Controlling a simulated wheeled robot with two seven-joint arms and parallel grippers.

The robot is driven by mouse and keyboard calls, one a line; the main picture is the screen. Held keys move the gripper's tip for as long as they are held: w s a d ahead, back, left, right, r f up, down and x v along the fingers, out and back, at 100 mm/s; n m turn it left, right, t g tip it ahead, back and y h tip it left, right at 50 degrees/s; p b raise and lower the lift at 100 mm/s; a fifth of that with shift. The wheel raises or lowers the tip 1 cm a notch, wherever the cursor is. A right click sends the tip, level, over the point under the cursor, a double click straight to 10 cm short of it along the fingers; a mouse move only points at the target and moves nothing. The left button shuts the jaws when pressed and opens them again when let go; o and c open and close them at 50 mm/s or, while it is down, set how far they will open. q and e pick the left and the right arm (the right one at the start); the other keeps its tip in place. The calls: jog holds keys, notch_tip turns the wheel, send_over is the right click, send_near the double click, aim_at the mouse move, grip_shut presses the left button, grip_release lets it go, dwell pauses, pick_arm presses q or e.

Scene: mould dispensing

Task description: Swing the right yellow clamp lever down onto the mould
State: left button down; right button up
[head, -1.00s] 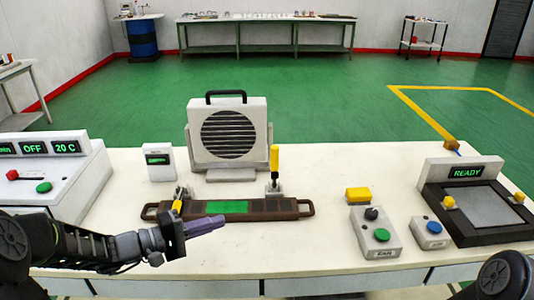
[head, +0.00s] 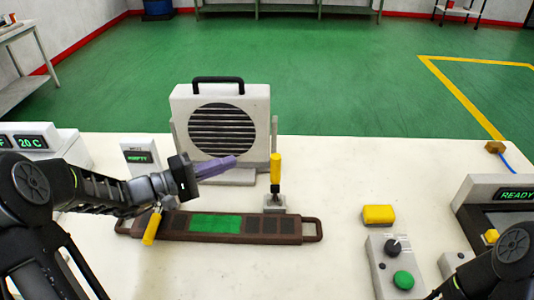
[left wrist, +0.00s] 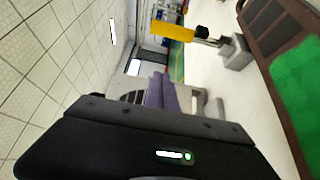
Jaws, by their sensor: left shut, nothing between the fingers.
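The right yellow clamp lever (head: 275,168) stands upright on its grey clamp base (head: 273,205) behind the right part of the brown mould (head: 312,229). The left yellow lever (head: 151,228) is swung down across the mould's left end. My left gripper (head: 232,163), with purple fingers, is shut and empty in the air, left of the upright lever and apart from it. The left wrist view shows the purple fingers (left wrist: 158,92), the upright lever (left wrist: 173,31) and part of the mould (left wrist: 251,38). My right gripper is outside the picture.
A white fan unit (head: 222,98) stands behind the mould, with a small display box (head: 134,154) to its left. A yellow block (head: 378,214), a button box (head: 382,268) and the READY station (head: 468,190) are at right. The bench between lever and yellow block is clear.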

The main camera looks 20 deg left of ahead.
aim_at(275, 180)
pick_arm(q)
jog(key=shift+s, duration=0.1)
jog(key=shift+d, duration=0.1)
jog(key=w+d+p, duration=0.3)
jog(key=d+p, duration=0.1)
jog(key=d, duration=0.4)
jog(key=shift+w+d, duration=0.25)
jog(key=shift+d, duration=0.1)
dwell(0.4)
